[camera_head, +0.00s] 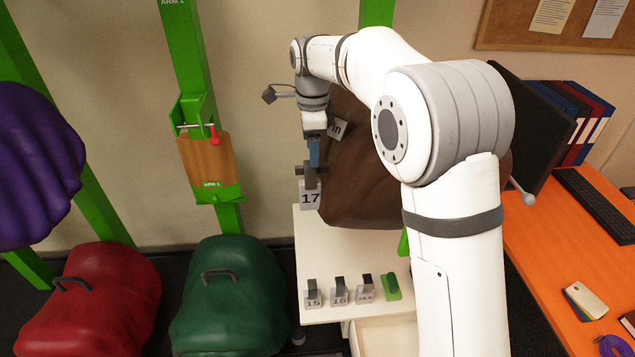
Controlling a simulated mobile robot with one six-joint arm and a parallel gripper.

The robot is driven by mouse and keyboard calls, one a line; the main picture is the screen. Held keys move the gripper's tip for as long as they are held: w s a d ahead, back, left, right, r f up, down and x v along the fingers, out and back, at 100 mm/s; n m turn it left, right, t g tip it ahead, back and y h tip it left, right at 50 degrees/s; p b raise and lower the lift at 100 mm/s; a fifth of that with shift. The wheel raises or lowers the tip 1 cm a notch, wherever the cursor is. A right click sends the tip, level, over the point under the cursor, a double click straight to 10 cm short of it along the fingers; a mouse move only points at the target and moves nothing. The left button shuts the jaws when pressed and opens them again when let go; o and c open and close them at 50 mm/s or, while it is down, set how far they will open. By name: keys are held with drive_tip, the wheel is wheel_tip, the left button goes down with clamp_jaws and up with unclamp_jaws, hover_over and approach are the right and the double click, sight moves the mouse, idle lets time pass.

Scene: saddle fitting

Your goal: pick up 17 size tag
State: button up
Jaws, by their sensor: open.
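The 17 size tag (310,198) is a pale block with a dark upright grip, near the back left corner of the white table (312,242). My gripper (311,172) points down directly over the tag, its fingers at the tag's dark grip. The jaws are open. I cannot tell from this view whether they touch the grip. Part of the tag's top is hidden by the fingers.
Tags 15 (313,298), 16 (339,294) and 16.5 (365,293) stand in a row at the table's front, beside a green block (391,287). A brown saddle (350,190) is close right of my gripper. Green (228,300) and red saddles (95,300) stand left.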

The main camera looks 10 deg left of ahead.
sight(312, 174)
drive_tip(key=f, duration=0.2)
drive_tip(key=f+p, duration=0.1)
drive_tip(key=f, duration=0.1)
drive_tip(key=s+f+p, duration=0.1)
drive_tip(key=f, duration=0.1)
drive_tip(key=shift+f, duration=0.15)
drive_tip(key=shift+w+f, duration=0.1)
drive_tip(key=shift+f, duration=0.5)
drive_tip(key=shift+r, duration=0.1)
clamp_jaws()
